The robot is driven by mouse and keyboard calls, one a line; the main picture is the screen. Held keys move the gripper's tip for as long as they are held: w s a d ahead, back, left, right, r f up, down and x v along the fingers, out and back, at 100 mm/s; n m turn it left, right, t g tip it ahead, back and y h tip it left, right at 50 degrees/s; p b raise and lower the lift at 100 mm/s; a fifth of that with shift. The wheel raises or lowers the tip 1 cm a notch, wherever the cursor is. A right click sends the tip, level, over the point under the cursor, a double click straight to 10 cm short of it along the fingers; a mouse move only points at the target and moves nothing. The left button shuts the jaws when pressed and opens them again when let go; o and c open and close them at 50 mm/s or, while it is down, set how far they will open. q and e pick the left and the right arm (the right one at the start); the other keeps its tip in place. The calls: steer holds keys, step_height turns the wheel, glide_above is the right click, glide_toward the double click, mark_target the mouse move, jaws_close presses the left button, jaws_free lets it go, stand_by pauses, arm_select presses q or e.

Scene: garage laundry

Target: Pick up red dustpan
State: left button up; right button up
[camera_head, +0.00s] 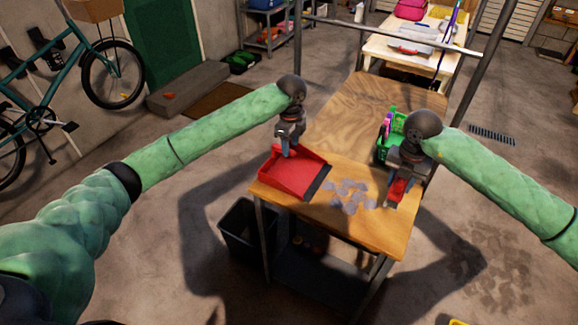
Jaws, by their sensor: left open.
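The red dustpan (295,173) lies on the near left corner of the wooden table, with its dark front edge toward the right. My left gripper (289,153) is open and points down at the back part of the dustpan. Its fingertips overlap the dustpan in the picture, and I cannot tell whether they touch it. My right gripper (395,187) is over the right side of the table, at a small red object (399,188). I cannot tell whether its fingers are closed on that object.
The wooden table (352,103) carries scattered grey scraps (349,193) between my grippers. A green basket (387,148) stands at its right edge, beside my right arm. A dark bin (243,229) stands below on the left. A metal frame post (297,48) rises behind the table.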

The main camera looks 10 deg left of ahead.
arm_select(q)
glide_above(289, 169)
steer(key=shift+f, duration=3.25)
jaws_close()
steer(key=shift+r, duration=0.15)
step_height(289, 169, up, 9)
steer(key=shift+f, duration=0.1)
step_height(289, 169, down, 6)
steer(key=shift+f, duration=0.1)
steer(key=shift+f, duration=0.2)
steer(key=shift+f, duration=1.1)
steer(key=shift+f, duration=0.1)
